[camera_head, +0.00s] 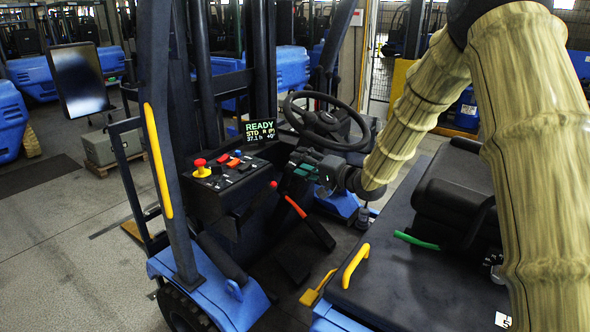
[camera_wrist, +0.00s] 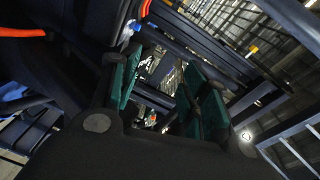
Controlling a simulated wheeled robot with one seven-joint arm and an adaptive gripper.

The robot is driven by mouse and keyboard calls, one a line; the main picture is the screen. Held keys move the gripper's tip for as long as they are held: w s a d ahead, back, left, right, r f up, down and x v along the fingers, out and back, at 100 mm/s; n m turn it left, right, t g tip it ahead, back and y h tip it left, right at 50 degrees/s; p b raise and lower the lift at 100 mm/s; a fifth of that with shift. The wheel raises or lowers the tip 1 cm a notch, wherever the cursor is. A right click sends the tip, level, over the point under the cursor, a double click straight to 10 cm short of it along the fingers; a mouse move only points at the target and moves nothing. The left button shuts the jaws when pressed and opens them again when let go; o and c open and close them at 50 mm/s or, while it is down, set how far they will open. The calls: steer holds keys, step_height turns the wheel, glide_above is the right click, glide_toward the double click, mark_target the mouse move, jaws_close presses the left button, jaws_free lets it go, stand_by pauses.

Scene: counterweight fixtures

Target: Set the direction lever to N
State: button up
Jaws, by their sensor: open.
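My gripper (camera_head: 304,168) is beside the steering column of a blue forklift, just below the steering wheel (camera_head: 325,120). In the wrist view my gripper (camera_wrist: 162,85) shows its two green-padded fingers spread apart, with nothing clearly held between them. I cannot pick out the direction lever with certainty; the gripper and wrist cover part of the column. The dash display (camera_head: 261,131) reads READY, STD and R (P). A thin lever with a red knob (camera_head: 273,184) stands left of and below my gripper.
A red emergency button (camera_head: 200,166) and small orange-topped controls (camera_head: 234,158) sit on the left console. An orange-handled lever (camera_head: 295,207) is below my gripper. The dark seat (camera_head: 452,190) and a yellow grab handle (camera_head: 356,264) are nearer. Mast posts stand behind the dash.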

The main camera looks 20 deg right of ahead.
steer(key=shift+s+a+f+g, duration=0.3)
steer(key=shift+s+a+f, duration=0.2)
steer(key=shift+s, duration=0.25)
steer(key=w+f, duration=0.1)
steer(key=w, duration=0.1)
steer(key=w+f, duration=0.4)
steer(key=w, duration=0.1)
steer(key=shift+w, duration=0.1)
steer(key=shift+c, duration=0.8)
steer(key=c, duration=0.3)
steer(key=shift+s+r, duration=0.2)
steer(key=shift+s, duration=0.15)
steer(key=c, duration=0.4)
steer(key=shift+s+r, duration=0.2)
steer(key=shift+s, duration=0.2)
jaws_close()
steer(key=shift+s+d+r, duration=0.1)
steer(key=shift+s+r, duration=0.05)
steer(key=shift+s, duration=0.25)
